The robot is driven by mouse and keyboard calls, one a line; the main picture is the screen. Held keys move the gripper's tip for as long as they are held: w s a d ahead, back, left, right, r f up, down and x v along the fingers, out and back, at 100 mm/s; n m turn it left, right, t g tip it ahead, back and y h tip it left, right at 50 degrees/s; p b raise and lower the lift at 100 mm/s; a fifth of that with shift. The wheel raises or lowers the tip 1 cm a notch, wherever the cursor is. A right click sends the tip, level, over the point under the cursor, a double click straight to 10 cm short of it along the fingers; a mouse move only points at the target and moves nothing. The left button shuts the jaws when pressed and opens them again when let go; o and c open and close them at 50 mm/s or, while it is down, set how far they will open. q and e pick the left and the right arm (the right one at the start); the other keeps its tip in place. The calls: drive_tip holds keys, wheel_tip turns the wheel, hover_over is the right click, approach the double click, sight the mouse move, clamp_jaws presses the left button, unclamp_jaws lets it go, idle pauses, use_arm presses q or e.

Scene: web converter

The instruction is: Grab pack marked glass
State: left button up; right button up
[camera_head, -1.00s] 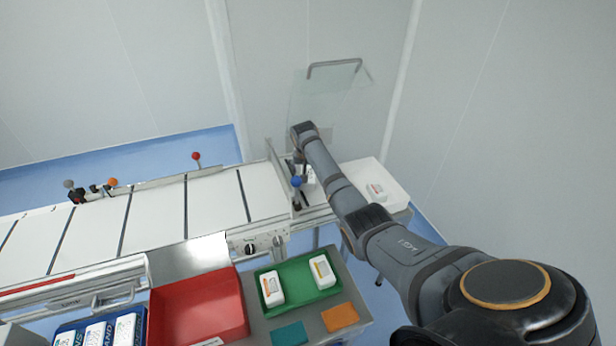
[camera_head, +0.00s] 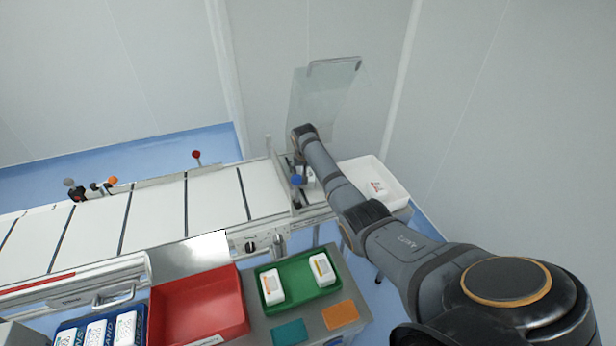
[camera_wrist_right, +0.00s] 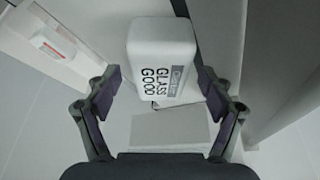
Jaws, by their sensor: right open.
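The pack marked glass (camera_wrist_right: 162,45) is a white box with rounded edges and black "GLASS GOOD" lettering, in the upper middle of the right wrist view. My right gripper (camera_wrist_right: 160,78) is open, with one dark finger on each side of the pack. A gap shows between each finger and the pack. In the head view my right arm reaches to the right end of the conveyor, and its links hide most of the gripper there. My left gripper is not in view.
A white tray (camera_head: 402,193) with one red-marked pack (camera_head: 377,188) stands right of the arm. A clear panel (camera_head: 318,95) rises behind the wrist. The conveyor (camera_head: 155,217) is empty. Red (camera_head: 200,305), green (camera_head: 299,293) and blue (camera_head: 68,330) trays sit in front.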

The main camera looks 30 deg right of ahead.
sight(308, 172)
drive_tip(key=c, duration=1.3)
drive_tip(key=shift+r, duration=0.1)
drive_tip(key=shift+c, duration=0.2)
drive_tip(key=shift+r, duration=0.25)
wheel_tip(308, 172, up, 3)
drive_tip(key=shift+w+r+b, duration=0.1)
drive_tip(key=shift+b, duration=0.65)
drive_tip(key=s+d+b, duration=0.4)
drive_tip(key=d+b, duration=0.1)
drive_tip(key=d, duration=1.2)
drive_tip(key=shift+s+d, duration=0.2)
drive_tip(key=shift+d, duration=0.1)
